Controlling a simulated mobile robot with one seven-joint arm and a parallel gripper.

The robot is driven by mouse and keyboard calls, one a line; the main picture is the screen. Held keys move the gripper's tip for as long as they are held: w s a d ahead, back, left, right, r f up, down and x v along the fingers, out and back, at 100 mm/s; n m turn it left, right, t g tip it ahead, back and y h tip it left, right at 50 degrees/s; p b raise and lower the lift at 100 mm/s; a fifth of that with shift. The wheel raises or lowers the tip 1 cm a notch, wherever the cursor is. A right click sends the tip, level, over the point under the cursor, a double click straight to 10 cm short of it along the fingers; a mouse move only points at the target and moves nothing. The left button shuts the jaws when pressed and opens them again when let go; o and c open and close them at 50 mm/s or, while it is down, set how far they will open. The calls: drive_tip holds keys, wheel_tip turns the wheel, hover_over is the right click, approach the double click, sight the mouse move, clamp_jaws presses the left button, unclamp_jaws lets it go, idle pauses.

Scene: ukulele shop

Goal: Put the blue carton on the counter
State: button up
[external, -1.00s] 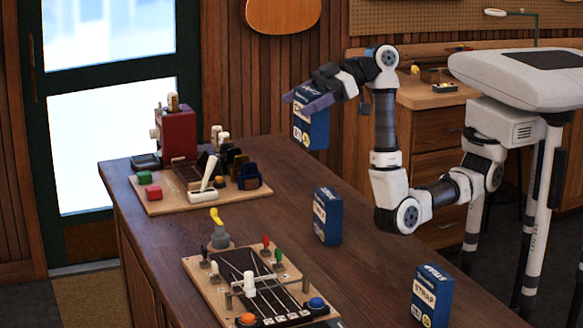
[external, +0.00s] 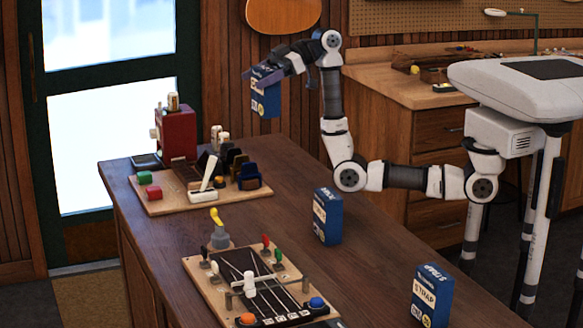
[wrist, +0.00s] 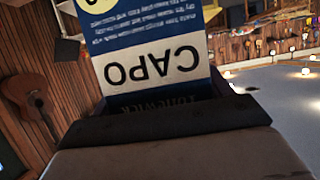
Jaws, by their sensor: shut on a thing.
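A blue carton (external: 265,100) with a white label is held in my gripper (external: 262,78), high above the far part of the counter. In the wrist view the carton (wrist: 150,65) shows its white "CAPO" label upside down against my gripper's dark fingers (wrist: 165,118). The counter (external: 310,165) is dark brown wood. Two more blue cartons stand upright on it, one in the middle (external: 327,216) and one labelled "STRAP" (external: 431,296) near the front right. The held carton's underside does not touch the counter.
Another board (external: 255,290) with strings and coloured knobs lies at the front. Bare counter lies between the far board and the middle carton.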

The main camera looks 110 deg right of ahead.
drive_tip(key=s+d+f+b, duration=0.2)
drive_tip(key=s+d, duration=1.6)
wheel_tip(320, 180, down, 25)
drive_tip(key=p, duration=0.2)
drive_tip(key=shift+w, duration=0.15)
drive_tip(key=shift+f, duration=0.15)
drive_tip(key=o, duration=1.1)
drive_tip(key=shift+c, duration=0.2)
